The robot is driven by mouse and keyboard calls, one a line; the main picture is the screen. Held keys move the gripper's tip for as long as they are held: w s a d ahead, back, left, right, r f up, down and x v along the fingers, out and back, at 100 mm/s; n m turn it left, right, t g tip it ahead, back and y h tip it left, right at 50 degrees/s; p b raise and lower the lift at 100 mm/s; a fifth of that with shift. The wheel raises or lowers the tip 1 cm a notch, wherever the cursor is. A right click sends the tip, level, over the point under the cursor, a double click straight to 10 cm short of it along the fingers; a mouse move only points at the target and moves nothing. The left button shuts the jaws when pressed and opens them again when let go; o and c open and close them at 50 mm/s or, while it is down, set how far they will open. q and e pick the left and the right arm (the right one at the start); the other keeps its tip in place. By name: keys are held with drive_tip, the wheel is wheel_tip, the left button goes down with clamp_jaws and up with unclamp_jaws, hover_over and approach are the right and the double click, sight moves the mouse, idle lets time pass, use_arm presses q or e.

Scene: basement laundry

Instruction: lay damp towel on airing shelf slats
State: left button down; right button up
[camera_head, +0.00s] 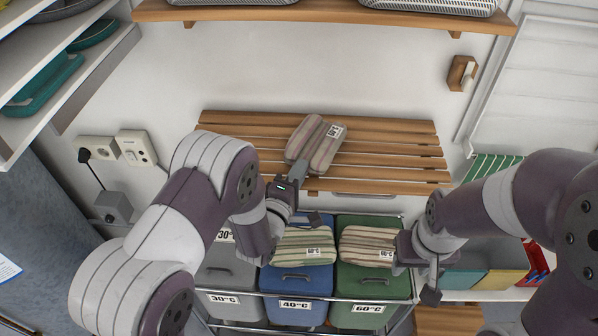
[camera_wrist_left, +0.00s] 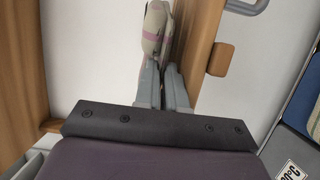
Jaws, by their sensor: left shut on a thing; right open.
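A folded, striped grey-pink towel (camera_head: 322,150) with a white label overlaps the slats of the wooden airing shelf (camera_head: 400,150) in the head view. My left gripper (camera_head: 299,172) is shut on the towel's near end. In the left wrist view the towel (camera_wrist_left: 154,32) stands between the fingers (camera_wrist_left: 166,85), beside a wooden edge (camera_wrist_left: 198,45). I cannot tell whether it touches the slats. My right gripper (camera_head: 402,250) is open, at the right end of another folded striped towel (camera_head: 366,246) above the green bin; its fingertips are hard to make out.
A third striped towel (camera_head: 303,245) lies above the blue 40°C bin (camera_head: 295,282). A grey 30°C bin (camera_head: 226,277) and a green 60°C bin (camera_head: 370,288) flank it. Another wooden shelf (camera_head: 330,12) is above. The slats right of the held towel are bare.

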use_arm(q)
drive_tip(key=shift+s+f, duration=0.1)
drive_tip(key=shift+f, duration=0.3)
drive_tip(key=c, duration=1.5)
unclamp_jaws()
drive_tip(key=shift+s+f, duration=0.1)
drive_tip(key=shift+r+p, duration=0.6)
drive_tip(key=shift+p, duration=0.05)
drive_tip(key=shift+s+a+f+b, duration=0.25)
drive_tip(key=shift+s+b, duration=0.2)
drive_tip(key=shift+s, duration=0.15)
drive_tip(key=shift+s+a+f+b, duration=0.1)
drive_tip(key=shift+s+a+b, duration=0.1)
drive_tip(key=shift+s+b, duration=0.3)
drive_tip(key=s+a+f+m+g+y+b, duration=0.1)
drive_tip(key=s+a+m+g+y, duration=0.2)
drive_tip(key=s+a+m+g, duration=0.3)
drive_tip(key=s+a+m+g+y+b, duration=0.1)
drive_tip(key=s+a+m+g+y, duration=0.2)
drive_tip(key=s+a+m+g, duration=0.4)
drive_tip(key=s+m+g, duration=0.1)
drive_tip(key=s+g, duration=0.1)
drive_tip(key=s, duration=0.4)
drive_tip(key=shift+s+a+f+g, duration=0.15)
drive_tip(key=shift+a+f+g, duration=0.1)
drive_tip(key=shift+f+g, duration=0.1)
